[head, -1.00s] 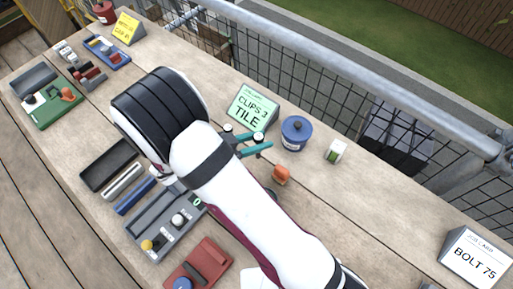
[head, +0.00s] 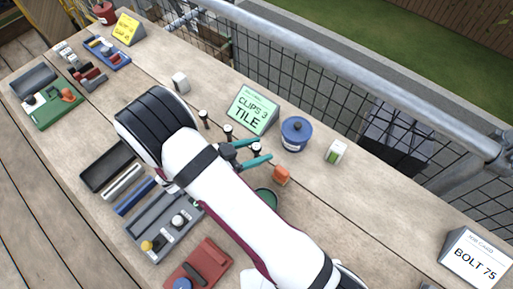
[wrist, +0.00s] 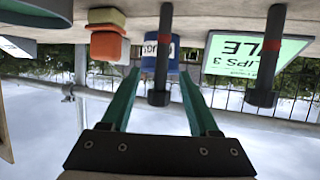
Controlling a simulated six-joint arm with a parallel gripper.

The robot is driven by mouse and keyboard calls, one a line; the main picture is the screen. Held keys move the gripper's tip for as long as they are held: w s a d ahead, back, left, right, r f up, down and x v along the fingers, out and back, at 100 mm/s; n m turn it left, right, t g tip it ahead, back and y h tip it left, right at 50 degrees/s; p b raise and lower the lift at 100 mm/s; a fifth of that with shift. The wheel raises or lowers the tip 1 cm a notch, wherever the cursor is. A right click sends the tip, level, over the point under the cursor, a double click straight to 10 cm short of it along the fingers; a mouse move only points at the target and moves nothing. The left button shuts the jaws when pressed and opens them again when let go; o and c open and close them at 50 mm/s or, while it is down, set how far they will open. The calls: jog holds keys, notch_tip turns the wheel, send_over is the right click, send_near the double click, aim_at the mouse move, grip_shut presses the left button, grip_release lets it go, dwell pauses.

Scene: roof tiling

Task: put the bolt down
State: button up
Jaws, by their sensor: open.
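Several dark bolts stand upright on the wooden bench. One bolt (head: 256,148) stands between the two teal fingers of my gripper (head: 250,152); in the upside-down wrist view this bolt (wrist: 160,60) shows between the open fingertips (wrist: 160,78), with a gap on each side. A second bolt (head: 227,132) stands just left of the fingers, and a third bolt (head: 204,117) stands further left. A bolt with a red band (wrist: 268,60) also shows in the wrist view. My gripper is open.
A green "CLIPS 3 TILE" card (head: 252,110), a blue tin (head: 296,134) and a small white-green box (head: 336,151) stand behind. An orange block (head: 281,175) and a green round item (head: 266,197) are close to my gripper. A "BOLT 75" card (head: 474,258) stands far right on clear bench.

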jog(key=shift+r, duration=0.15)
jog(key=v, duration=1.2)
jog(key=s+d+r+n+g+y, duration=0.1)
jog(key=s+d+r+g+y, duration=0.1)
jog(key=s+d+r+g, duration=0.3)
jog(key=s+d+r+n+g+y, duration=0.1)
jog(key=s+d+r+g+y, duration=0.15)
jog(key=d, duration=0.55)
jog(key=s+r+n+t+y, duration=0.1)
jog(key=s+r+n+y, duration=0.3)
jog(key=s+y, duration=0.5)
jog(key=shift+s+a+n, duration=0.15)
jog(key=shift+s+n, duration=0.1)
jog(key=shift+n, duration=0.25)
